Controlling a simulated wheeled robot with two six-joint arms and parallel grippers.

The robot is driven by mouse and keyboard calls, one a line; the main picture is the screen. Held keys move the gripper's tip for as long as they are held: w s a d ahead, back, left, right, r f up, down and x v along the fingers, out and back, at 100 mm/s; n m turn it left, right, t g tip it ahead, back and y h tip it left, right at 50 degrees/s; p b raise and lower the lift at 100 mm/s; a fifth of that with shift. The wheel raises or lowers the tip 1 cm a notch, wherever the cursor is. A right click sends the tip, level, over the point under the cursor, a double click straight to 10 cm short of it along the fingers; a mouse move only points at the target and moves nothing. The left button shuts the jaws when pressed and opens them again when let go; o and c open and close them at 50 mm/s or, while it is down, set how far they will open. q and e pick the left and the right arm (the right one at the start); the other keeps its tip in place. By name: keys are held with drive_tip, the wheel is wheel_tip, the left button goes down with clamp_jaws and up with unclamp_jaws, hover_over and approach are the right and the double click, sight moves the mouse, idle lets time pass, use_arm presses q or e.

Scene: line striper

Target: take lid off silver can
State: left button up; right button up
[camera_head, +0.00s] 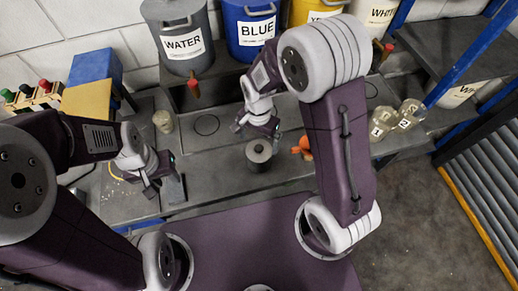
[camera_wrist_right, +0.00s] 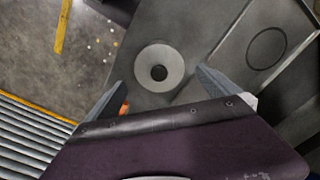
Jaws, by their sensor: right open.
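The top also shows in the right wrist view as a pale disc (camera_wrist_right: 176,62). I cannot tell the lid's edge from the can. My right gripper (camera_head: 257,130) is open and empty, just behind the can in the head view. In the right wrist view its fingers (camera_wrist_right: 160,82) are spread wide, with the disc ahead between their tips. My left gripper (camera_head: 161,178) appears open and empty over the bench's left part, well away from the can.
Buckets marked WATER (camera_head: 183,45) and BLUE (camera_head: 250,35) stand on the shelf behind. An orange part (camera_head: 303,146) lies right of the can. Numbered jars (camera_head: 383,121) stand further right. A small pale cup (camera_head: 163,122) is at left.

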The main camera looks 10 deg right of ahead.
sight(259, 148)
wheel_tip(259, 148, down, 4)
drive_tip(key=shift+s+d+f+p, duration=0.1)
drive_tip(key=shift+d+p, duration=0.05)
drive_tip(key=shift+p, duration=0.2)
drive_tip(key=shift+w+f, duration=0.15)
drive_tip(key=shift+w, duration=0.05)
drive_tip(key=shift+s, duration=0.1)
drive_tip(key=c, duration=1.2)
drive_tip(key=shift+r, duration=0.6)
drive_tip(key=shift+c, duration=0.2)
wheel_tip(259, 148, up, 3)
drive_tip(key=shift+r+b, duration=0.1)
drive_tip(key=shift+b, duration=0.4)
drive_tip(key=w+d+r+b, duration=0.1)
drive_tip(key=w+d+r, duration=0.1)
drive_tip(key=d+r, duration=0.4)
drive_tip(key=shift+w+d+r+b, duration=0.2)
drive_tip(key=shift+d+r+b, duration=0.2)
drive_tip(key=shift+d, duration=2.3)
